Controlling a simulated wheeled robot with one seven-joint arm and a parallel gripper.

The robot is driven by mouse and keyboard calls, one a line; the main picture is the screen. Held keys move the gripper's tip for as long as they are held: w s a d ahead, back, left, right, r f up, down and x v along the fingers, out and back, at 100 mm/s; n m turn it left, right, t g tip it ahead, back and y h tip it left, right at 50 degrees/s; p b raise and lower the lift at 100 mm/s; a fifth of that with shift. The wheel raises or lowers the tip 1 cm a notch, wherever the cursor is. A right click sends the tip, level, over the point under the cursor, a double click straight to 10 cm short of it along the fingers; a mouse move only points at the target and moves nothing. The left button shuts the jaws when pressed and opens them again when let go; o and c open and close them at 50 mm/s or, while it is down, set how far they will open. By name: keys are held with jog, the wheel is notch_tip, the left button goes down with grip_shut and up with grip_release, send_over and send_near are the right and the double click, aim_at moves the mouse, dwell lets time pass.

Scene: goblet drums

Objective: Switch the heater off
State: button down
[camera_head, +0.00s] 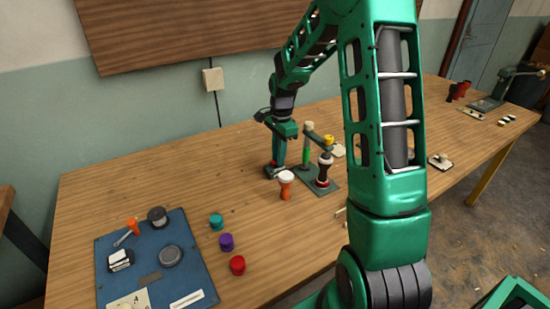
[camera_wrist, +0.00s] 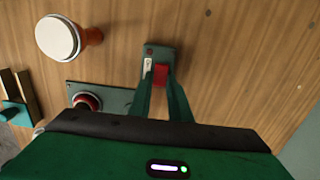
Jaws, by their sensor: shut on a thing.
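A small dark switch box (camera_wrist: 161,56) with a red rocker (camera_wrist: 160,75) lies on the wooden table; in the head view the box (camera_head: 269,173) shows low beside the green stand's plate. I cannot tell which way the rocker is tipped. No part clearly recognisable as a heater shows apart from this switch and the stand (camera_head: 328,187) next to it.
An orange goblet drum with a white head (camera_head: 286,181) stands close to my gripper; it also shows in the wrist view (camera_wrist: 62,38). A dark and red drum (camera_head: 323,172) stands on the stand. A blue mat (camera_head: 190,239) and several coloured caps lie front left.

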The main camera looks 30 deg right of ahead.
jog(key=shift+w, duration=0.15)
jog(key=c, duration=1.6)
grip_release()
jog(key=shift+c, duration=0.2)
jog(key=shift+r, duration=0.15)
notch_tip(320, 180, up, 10)
jog(key=shift+d+r, duration=0.2)
jog(key=shift+r, duration=0.05)
